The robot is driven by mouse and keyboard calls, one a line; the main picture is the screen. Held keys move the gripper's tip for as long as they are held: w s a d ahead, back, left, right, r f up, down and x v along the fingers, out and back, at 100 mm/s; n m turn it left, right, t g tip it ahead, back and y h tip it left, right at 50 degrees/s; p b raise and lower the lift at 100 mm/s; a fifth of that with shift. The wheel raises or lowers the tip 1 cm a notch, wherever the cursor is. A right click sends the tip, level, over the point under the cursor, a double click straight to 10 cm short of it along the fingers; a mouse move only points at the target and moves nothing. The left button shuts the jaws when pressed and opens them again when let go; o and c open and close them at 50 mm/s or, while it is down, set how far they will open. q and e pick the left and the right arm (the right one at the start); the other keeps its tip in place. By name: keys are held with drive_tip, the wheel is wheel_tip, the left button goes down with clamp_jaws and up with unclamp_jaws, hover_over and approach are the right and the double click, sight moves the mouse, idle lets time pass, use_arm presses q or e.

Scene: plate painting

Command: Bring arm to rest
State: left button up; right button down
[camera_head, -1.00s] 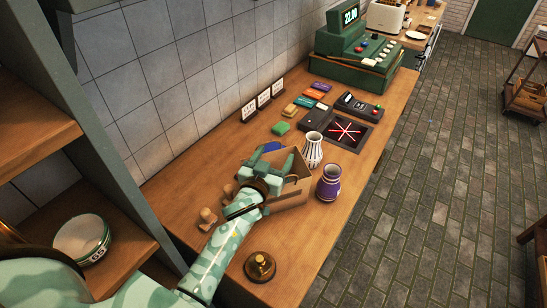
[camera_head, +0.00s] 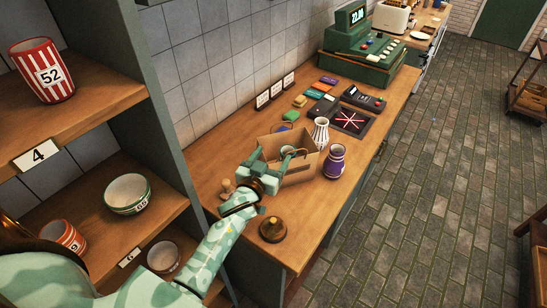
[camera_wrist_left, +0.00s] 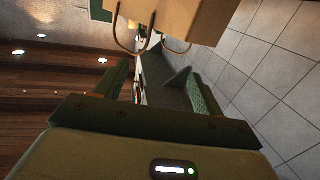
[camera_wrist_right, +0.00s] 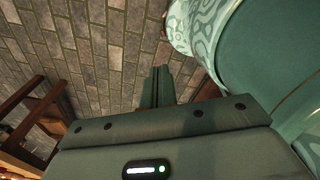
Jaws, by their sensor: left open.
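My left arm reaches across the counter (camera_head: 303,230) in the head view. Its pale green gripper (camera_head: 275,168) is beside the near left side of a brown paper bag (camera_head: 301,170) with rope-like handles. In the left wrist view my left gripper (camera_wrist_left: 160,85) has its fingers spread with nothing between them, and the bag (camera_wrist_left: 185,18) hangs in view beyond them with its handles. My right gripper (camera_wrist_right: 157,85) shows only in its own wrist view, with its fingers together and empty, above the brick floor.
A white striped vase (camera_head: 320,132) and a purple vase (camera_head: 334,162) stand close to the bag. A brass bell (camera_head: 273,229) is at the near counter edge. A shelf unit (camera_head: 115,105) with numbered bowls is at left. The brick floor (camera_head: 430,180) at right is open.

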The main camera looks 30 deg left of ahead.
use_arm(q)
drive_tip(key=s+a+m+g+y, duration=0.2)
drive_tip(key=s+m+g, duration=0.25)
drive_tip(key=s, duration=0.85)
drive_tip(key=s+a+m+g+y, duration=0.25)
drive_tip(key=s+g, duration=0.35)
drive_tip(key=s, duration=0.7)
drive_tip(key=s+d+f+g+h+b, duration=0.1)
drive_tip(key=s+d+f+b, duration=0.1)
drive_tip(key=f, duration=1)
drive_tip(key=s+d+f+g+h+b, duration=0.1)
drive_tip(key=s+d+f+h+b, duration=0.15)
drive_tip(key=f, duration=0.85)
drive_tip(key=s+d+f+g+h+b, duration=0.1)
drive_tip(key=f+b, duration=0.2)
drive_tip(key=f, duration=0.9)
drive_tip(key=s+f+n+g+h+b, duration=0.1)
drive_tip(key=s+f+n+g+b, duration=0.1)
drive_tip(key=s+f, duration=1.5)
drive_tip(key=shift+s+f+g+b, duration=0.2)
drive_tip(key=shift+f+g+b, duration=0.35)
drive_tip(key=shift+b, duration=0.5)
use_arm(e)
wheel_tip(320, 180, down, 12)
drive_tip(key=shift+w+a+r, duration=0.15)
drive_tip(key=shift+a+r, duration=0.05)
drive_tip(key=shift+a, duration=0.1)
